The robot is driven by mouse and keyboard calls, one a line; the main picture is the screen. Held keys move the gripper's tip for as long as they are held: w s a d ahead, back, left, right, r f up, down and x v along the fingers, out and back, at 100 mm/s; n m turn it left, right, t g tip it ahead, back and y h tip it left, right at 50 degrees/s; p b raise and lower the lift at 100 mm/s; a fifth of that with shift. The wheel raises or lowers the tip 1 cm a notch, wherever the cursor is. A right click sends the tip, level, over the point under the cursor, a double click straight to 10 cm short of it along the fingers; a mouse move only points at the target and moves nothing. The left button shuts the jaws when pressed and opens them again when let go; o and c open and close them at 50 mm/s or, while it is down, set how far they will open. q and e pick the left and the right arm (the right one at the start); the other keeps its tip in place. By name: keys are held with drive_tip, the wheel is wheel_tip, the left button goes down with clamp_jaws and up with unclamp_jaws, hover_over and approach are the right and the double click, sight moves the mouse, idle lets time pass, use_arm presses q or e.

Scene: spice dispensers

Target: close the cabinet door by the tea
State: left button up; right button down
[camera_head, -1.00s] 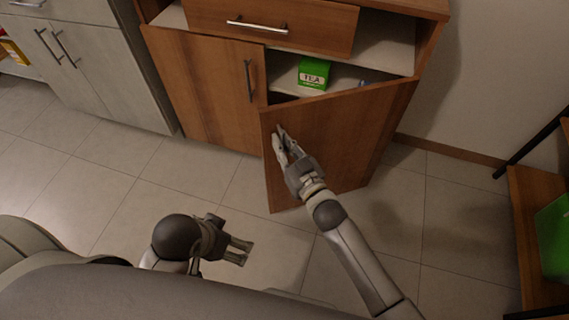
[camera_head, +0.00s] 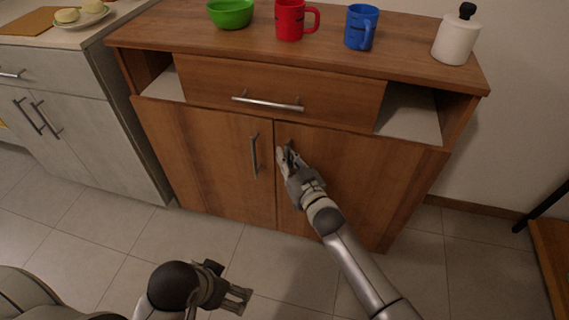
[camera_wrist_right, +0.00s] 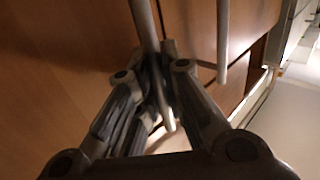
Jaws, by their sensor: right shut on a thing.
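The right cabinet door (camera_head: 355,185) of the wooden cabinet is flush, or nearly so, with the left door (camera_head: 205,155). My right gripper (camera_head: 286,155) is at the inner edge of the right door, shut on its handle. The handle (camera_wrist_right: 146,25) runs between the fingers in the right wrist view, and the left door's handle (camera_head: 254,154) stands beside it. The tea box is hidden behind the door. My left gripper (camera_head: 240,298) is low in the head view, away from the cabinet, with its fingers apart and empty.
On the cabinet top are a green bowl (camera_head: 231,13), a red mug (camera_head: 291,19), a blue mug (camera_head: 361,27) and a white canister (camera_head: 456,38). A drawer (camera_head: 275,92) above the doors is shut. The tiled floor (camera_head: 290,268) in front is clear.

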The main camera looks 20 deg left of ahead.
use_arm(q)
drive_tip(key=shift+w+d+r, duration=0.1)
drive_tip(key=shift+w, duration=0.25)
use_arm(e)
drive_tip(key=shift+w+d+r, duration=0.1)
drive_tip(key=shift+w+r, duration=0.05)
drive_tip(key=shift+w, duration=0.05)
drive_tip(key=c, duration=1.5)
unclamp_jaws()
drive_tip(key=shift+w, duration=0.1)
drive_tip(key=shift+c, duration=0.2)
use_arm(q)
drive_tip(key=shift+w, duration=0.1)
use_arm(e)
drive_tip(key=v, duration=1.2)
